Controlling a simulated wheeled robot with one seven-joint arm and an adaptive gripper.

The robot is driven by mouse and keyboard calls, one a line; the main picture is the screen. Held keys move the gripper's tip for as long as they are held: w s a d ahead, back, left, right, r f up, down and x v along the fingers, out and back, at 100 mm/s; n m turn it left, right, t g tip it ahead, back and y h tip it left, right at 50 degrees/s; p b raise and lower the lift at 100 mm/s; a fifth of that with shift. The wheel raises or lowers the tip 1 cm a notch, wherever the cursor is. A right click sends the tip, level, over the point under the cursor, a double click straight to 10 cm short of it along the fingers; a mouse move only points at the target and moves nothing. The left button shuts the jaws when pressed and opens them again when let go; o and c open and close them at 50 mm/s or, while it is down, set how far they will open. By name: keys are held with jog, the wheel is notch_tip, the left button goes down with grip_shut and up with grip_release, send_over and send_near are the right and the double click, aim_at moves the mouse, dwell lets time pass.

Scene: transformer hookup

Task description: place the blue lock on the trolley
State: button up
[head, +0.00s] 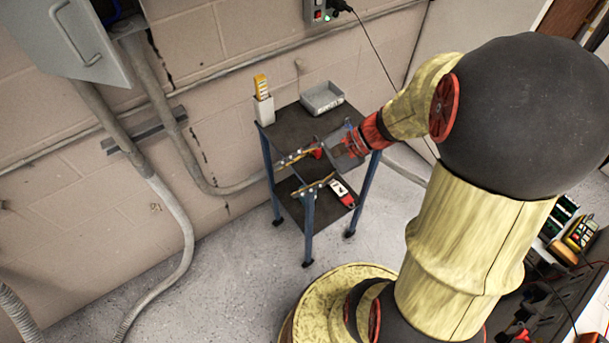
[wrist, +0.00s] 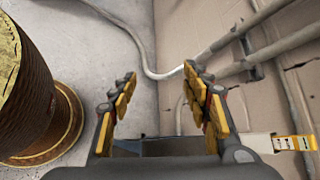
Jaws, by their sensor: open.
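The trolley (head: 285,122) stands by the wall in the head view, with a dark top, a lower shelf and blue legs. My gripper (head: 287,178) is over its front side, fingers spread apart and pointing left. In the wrist view my gripper (wrist: 158,90) is wide open, with nothing between its yellow-padded fingers. A dark part of the trolley (wrist: 185,147) shows below them. I cannot make out the blue lock in either view. A small red thing (head: 317,153) shows by the gripper; I cannot tell what it is.
A grey tray (head: 322,98) and a white holder (head: 264,110) with a yellow item stand on the trolley's top. A red-and-white item (head: 342,192) shows at the lower shelf. Conduits (head: 172,135) run along the wall. A yellow-brown drum-like body (wrist: 62,125) fills the wrist view's left.

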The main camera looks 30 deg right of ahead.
jog(key=s+a+r+n+t+h, duration=0.1)
jog(key=s+a+r+n+h, duration=0.1)
jog(key=s+r+n+h, duration=0.6)
notch_tip(320, 180, up, 4)
jog(key=n+h, duration=0.1)
jog(key=n, duration=0.5)
jog(key=shift+s+a+n+t+h, duration=0.2)
jog(key=shift+s+n+t+h, duration=0.1)
jog(key=shift+n+h, duration=0.1)
jog(key=shift+r, duration=0.1)
jog(key=shift+c, duration=1.3)
